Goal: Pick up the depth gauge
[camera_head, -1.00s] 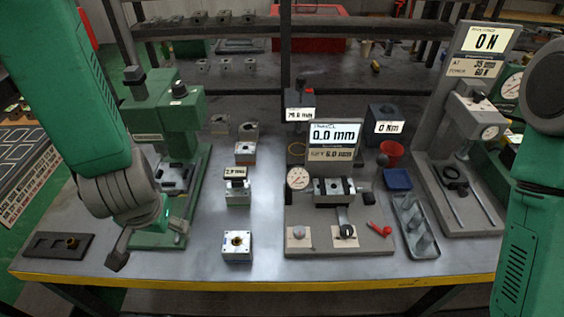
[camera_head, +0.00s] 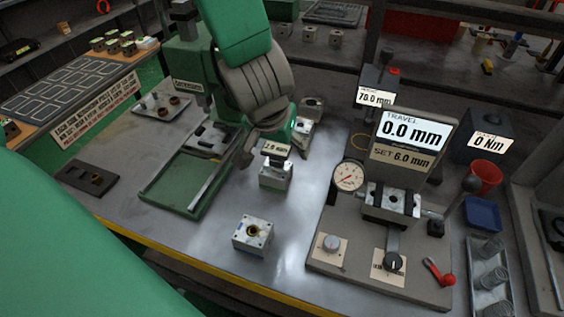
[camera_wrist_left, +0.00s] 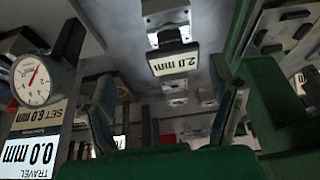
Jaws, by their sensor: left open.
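The depth gauge (camera_head: 277,151), a small dark tool with a pale "2.0 mm" display, stands on a metal valve block (camera_head: 276,176) in the middle of the bench. In the left wrist view its display (camera_wrist_left: 174,61) appears upside down beyond the fingers. My left gripper (camera_head: 262,146) hangs just behind and left of the gauge in the head view. Its fingers are spread with nothing between them, and both show in the wrist view (camera_wrist_left: 168,100). The green arm and grey wrist hide part of the bench behind. My right gripper is out of view.
A second valve block (camera_head: 253,234) sits nearer the front edge. The test stand (camera_head: 400,265) with dial and "0.0 mm" screen is to the right. A green press (camera_head: 187,70) with its tray stands left. A red cup (camera_head: 485,177) and spring tray (camera_head: 490,275) lie far right.

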